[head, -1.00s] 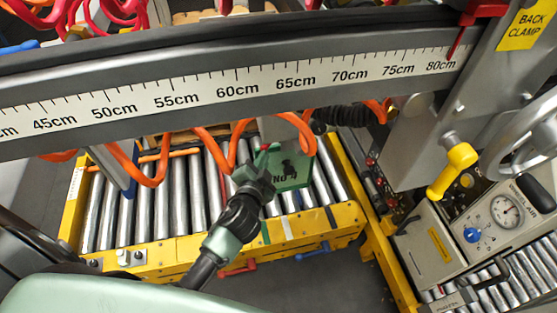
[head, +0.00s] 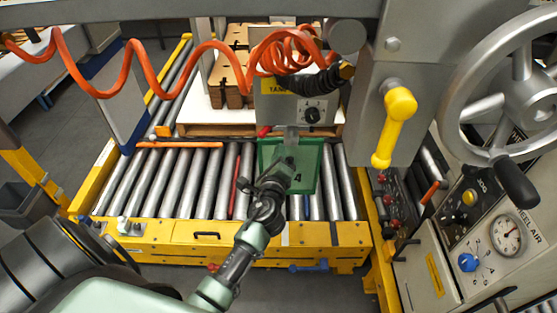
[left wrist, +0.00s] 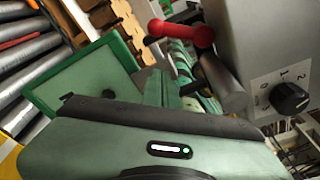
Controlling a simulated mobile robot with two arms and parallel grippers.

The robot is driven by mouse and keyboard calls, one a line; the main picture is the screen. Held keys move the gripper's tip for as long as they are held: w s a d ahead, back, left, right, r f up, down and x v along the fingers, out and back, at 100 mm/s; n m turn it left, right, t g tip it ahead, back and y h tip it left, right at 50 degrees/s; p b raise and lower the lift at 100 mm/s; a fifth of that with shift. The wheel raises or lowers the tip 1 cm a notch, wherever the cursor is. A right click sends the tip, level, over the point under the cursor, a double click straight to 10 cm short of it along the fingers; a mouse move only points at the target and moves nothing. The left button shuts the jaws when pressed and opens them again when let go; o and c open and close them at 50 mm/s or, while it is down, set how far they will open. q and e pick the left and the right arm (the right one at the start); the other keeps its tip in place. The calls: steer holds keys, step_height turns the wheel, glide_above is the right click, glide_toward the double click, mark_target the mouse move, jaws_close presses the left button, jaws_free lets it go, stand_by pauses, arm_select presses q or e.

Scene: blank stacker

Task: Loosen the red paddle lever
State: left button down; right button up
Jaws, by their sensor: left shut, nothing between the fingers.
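A small red lever (head: 264,131) shows at the lower left edge of the grey box with a black dial, above the rollers. In the left wrist view a red bar with rounded ends (left wrist: 182,32) stands beside a grey cylinder; it looks like the same lever. My left gripper (head: 289,158) reaches up over the green No 4 tray, just below and right of the lever. It is shut and empty. In the left wrist view the red bar is beyond its green fingers (left wrist: 178,75); whether they touch cannot be told. My right gripper is not in view.
The green tray (head: 306,184) lies on the roller conveyor (head: 170,180). The dial box (head: 292,103) stands behind it, with an orange coiled hose (head: 205,55) across. A yellow handle (head: 394,125), handwheel (head: 480,145) and gauge panel (head: 506,237) are at right.

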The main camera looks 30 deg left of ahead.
arm_select(q)
steer(key=a, duration=0.1)
steer(key=w+a+r+p, duration=0.1)
steer(key=a+r+p, duration=0.1)
steer(key=a, duration=0.1)
steer(key=shift+w, duration=0.35)
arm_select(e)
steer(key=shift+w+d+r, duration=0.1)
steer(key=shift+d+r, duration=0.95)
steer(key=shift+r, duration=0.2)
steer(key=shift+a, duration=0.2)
arm_select(q)
steer(key=shift+a+m+p, duration=0.1)
steer(key=shift+m+p, duration=0.2)
steer(key=shift+p, duration=0.3)
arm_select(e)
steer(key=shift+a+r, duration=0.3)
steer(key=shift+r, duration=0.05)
